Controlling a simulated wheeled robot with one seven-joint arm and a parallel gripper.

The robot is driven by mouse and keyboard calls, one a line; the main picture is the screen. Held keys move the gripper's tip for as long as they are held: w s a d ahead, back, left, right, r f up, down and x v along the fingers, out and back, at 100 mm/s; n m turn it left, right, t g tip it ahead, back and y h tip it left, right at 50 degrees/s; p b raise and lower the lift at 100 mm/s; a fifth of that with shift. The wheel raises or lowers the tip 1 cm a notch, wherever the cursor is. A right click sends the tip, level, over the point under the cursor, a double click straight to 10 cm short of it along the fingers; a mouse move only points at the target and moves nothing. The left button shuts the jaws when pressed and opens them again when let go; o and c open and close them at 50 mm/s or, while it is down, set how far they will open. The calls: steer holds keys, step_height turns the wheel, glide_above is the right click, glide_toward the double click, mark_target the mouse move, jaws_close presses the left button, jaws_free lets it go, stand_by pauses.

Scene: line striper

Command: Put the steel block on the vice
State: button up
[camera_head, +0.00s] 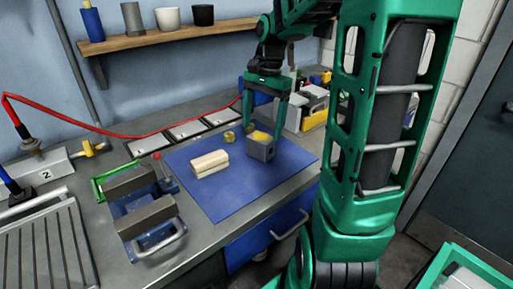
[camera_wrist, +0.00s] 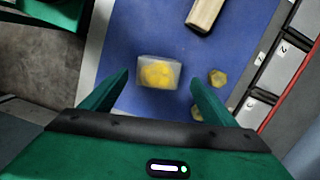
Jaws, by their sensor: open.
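The steel block (camera_head: 259,151) is a grey cube with a yellow patch on top. It sits on the blue mat near the mat's back right; in the wrist view the block (camera_wrist: 145,82) lies between my fingers, slightly ahead of them. My gripper (camera_head: 265,118) is open and empty, pointing down just above the block, its fingers (camera_wrist: 160,80) spread to either side. The vice (camera_head: 150,217), with grey jaws and a blue body, stands on the bench left of the mat. Its jaws are apart and the gap looks empty.
A pale wooden bar (camera_head: 210,164) and small brass nuts (camera_head: 230,137) lie on the blue mat (camera_head: 235,200) near the block. Numbered trays (camera_head: 186,131) and a red hose (camera_head: 90,125) run behind. A rack (camera_head: 45,250) stands far left. The front of the mat is clear.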

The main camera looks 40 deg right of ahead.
mark_target(261, 136)
steer(key=shift+s+a+f, duration=0.15)
steer(key=shift+a+f, duration=0.05)
steer(key=shift+f, duration=0.95)
steer(key=shift+s+a+f, duration=0.1)
steer(key=shift+a+f, duration=0.1)
steer(key=shift+f, duration=0.9)
steer(key=c, duration=1.7)
steer(key=shift+r, duration=0.1)
steer(key=shift+c, duration=0.2)
